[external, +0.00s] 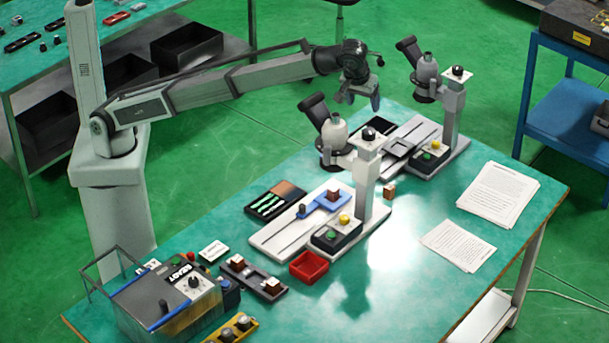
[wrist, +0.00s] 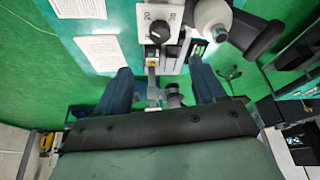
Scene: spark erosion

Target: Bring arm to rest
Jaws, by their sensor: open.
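My gripper (external: 366,97) is raised at the end of my outstretched arm, in the air near the far left edge of the green table (external: 420,310). In the wrist view, my gripper (wrist: 165,82) shows two dark fingers spread apart with nothing held between them. Beyond the fingers is a microscope-like stand (wrist: 160,30) with a black knob. In the external view, my arm reaches from its pale column at the left, above the table, and the gripper hangs left of the rear microscope stand (external: 453,105).
The front stand (external: 370,180) rises close to my gripper. A red tray (external: 309,266), a dark fixture with blocks (external: 252,277) and a machine box (external: 170,305) stand toward the front left. Papers (external: 497,193) lie at right. Floor space is open left of the table.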

